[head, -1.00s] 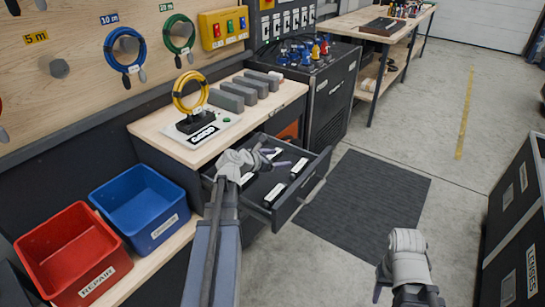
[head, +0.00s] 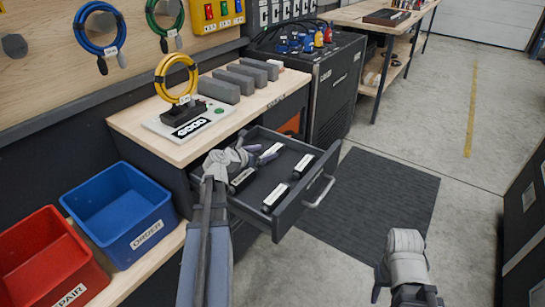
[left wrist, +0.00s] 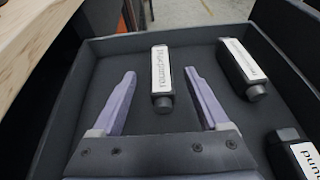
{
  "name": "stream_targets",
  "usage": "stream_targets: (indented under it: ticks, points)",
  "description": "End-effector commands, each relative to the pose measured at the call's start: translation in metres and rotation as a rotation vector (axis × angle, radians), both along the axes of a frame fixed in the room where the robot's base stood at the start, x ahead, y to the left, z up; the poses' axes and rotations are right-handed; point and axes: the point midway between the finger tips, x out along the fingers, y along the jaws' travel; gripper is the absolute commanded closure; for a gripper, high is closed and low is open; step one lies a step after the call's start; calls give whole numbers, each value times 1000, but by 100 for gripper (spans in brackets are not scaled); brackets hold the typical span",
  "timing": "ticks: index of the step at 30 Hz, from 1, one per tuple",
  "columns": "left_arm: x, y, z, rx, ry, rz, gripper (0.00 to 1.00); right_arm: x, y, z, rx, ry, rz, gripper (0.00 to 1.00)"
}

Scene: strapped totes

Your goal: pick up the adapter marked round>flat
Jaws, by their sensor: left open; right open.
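Several black adapters with white labels lie in the open drawer (head: 255,219). In the left wrist view one adapter (left wrist: 161,84) lies between the spread fingers of my left gripper (left wrist: 160,74); I see no closed grip on it. A second adapter (left wrist: 239,70) lies to its right, and a third (left wrist: 292,152) is partly cut off at the lower right. The labels are too blurred or steeply angled to read surely. In the head view my open left gripper (head: 260,156) is over the drawer's left part. My right gripper (head: 383,284) is open and empty above the floor.
The worktop (head: 182,151) above holds a yellow cable coil (head: 176,75) on a stand and grey blocks (head: 220,87). A blue bin (head: 122,210) and red bin (head: 48,262) stand at the left.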

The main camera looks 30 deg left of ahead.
Motion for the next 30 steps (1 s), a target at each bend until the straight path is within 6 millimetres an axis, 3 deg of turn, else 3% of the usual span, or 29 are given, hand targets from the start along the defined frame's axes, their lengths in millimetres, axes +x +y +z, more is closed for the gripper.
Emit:
stream_targets:
  ticks: [10,17,27,30]
  points:
    - [23,-2,-10,1,1,-3,22,0,0,-10,0,0,0,50]
    - [28,-3,-12,1,1,0,22,0,0,-12,0,0,0,50]
    - [69,-8,-30,1,0,-3,22,0,0,-30,0,0,0,50]
    - [73,-9,-30,1,1,-1,22,0,0,-30,0,0,0,50]
